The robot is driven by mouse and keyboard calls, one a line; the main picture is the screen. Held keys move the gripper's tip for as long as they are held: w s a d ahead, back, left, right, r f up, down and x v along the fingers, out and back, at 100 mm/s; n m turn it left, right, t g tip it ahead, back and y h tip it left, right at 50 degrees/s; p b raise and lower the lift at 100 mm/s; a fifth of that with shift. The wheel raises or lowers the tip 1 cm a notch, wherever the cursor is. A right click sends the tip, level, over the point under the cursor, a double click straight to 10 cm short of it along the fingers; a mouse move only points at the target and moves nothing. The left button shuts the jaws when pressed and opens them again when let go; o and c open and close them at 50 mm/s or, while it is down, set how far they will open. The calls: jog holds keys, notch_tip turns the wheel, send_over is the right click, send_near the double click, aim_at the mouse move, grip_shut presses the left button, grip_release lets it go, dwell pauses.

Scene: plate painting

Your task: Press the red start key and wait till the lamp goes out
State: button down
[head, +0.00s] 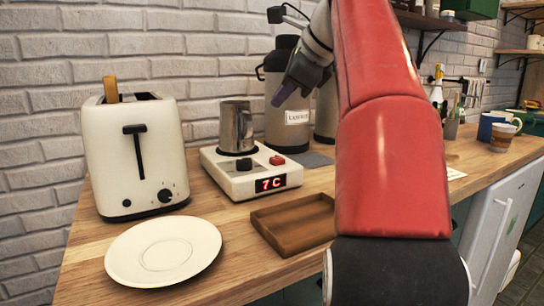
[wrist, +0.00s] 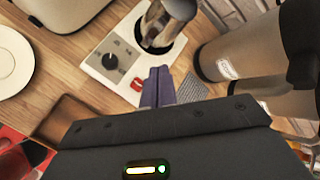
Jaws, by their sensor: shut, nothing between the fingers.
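The white machine (head: 222,176) on the counter carries a red key (head: 277,160), a dark knob (head: 244,164) and a display (head: 270,184) lit red with "7C". A metal jug (head: 236,127) stands on its dark round plate. In the wrist view the red key (wrist: 138,84) lies just left of my fingers, with the knob (wrist: 109,61) further left. My gripper (head: 281,98) is shut and empty, its purple fingers pointing down, above the key and apart from it. I cannot pick out a separate lamp with certainty.
A white toaster (head: 110,150) with bread in it stands left of the machine. A white plate (head: 163,250) and a brown wooden tray (head: 292,225) lie in front. A labelled grey canister (head: 287,125) stands close behind my gripper. A grey mat (wrist: 190,88) lies right of the machine.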

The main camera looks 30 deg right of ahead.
aim_at(281, 160)
jog(key=shift+f, duration=0.15)
notch_tip(281, 160, down, 9)
jog(key=b, duration=0.3)
jog(key=shift+r+b, duration=0.2)
jog(key=shift+b, duration=0.2)
jog(key=shift+f, duration=0.1)
dwell(1.7)
jog(key=shift+f, duration=0.3)
jog(key=shift+f+b, duration=0.3)
jog(key=shift+f, duration=0.15)
dwell(0.9)
jog(key=shift+r, duration=0.15)
jog(key=shift+r+p, duration=0.75)
jog(key=shift+p, duration=0.35)
